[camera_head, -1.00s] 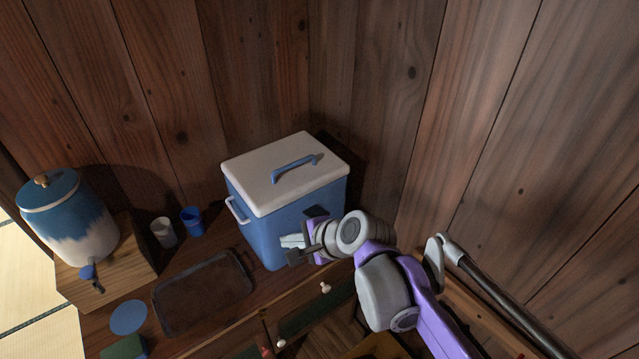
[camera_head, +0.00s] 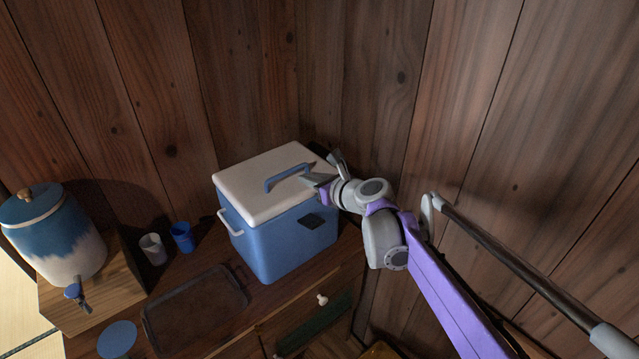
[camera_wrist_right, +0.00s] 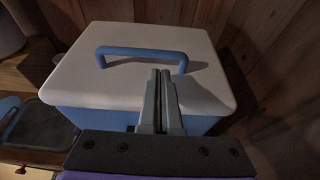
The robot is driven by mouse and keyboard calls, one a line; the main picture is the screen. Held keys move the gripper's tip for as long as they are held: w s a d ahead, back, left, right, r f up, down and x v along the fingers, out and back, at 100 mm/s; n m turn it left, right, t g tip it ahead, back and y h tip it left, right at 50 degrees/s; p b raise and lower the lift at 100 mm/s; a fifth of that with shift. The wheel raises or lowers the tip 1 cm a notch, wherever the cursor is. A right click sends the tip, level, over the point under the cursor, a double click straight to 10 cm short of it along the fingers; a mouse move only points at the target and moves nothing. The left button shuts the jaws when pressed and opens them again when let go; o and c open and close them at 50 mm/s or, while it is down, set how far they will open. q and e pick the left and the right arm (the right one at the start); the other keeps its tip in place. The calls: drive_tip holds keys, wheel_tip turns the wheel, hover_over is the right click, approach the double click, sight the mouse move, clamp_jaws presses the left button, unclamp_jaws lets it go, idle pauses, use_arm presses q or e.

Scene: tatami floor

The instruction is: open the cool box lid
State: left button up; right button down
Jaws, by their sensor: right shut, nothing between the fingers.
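The cool box (camera_head: 275,245) is blue and stands on the wooden cabinet top against the wall corner. Its white lid (camera_head: 247,186) is closed and has a blue handle (camera_head: 284,176) on top. In the right wrist view the lid (camera_wrist_right: 80,80) and its handle (camera_wrist_right: 140,52) lie straight ahead of the fingers. My right gripper (camera_head: 308,180) is shut and empty, at the lid's right side close to the handle's right end. My left gripper is not in view.
A white cup (camera_head: 152,249), a blue cup (camera_head: 182,237) and a blue-and-white dispenser (camera_head: 55,240) on a wooden stand are to the left. Wooden walls are close behind and right.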

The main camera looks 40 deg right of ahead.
drive_tip(key=shift+x, duration=0.9)
drive_tip(key=shift+r, duration=0.1)
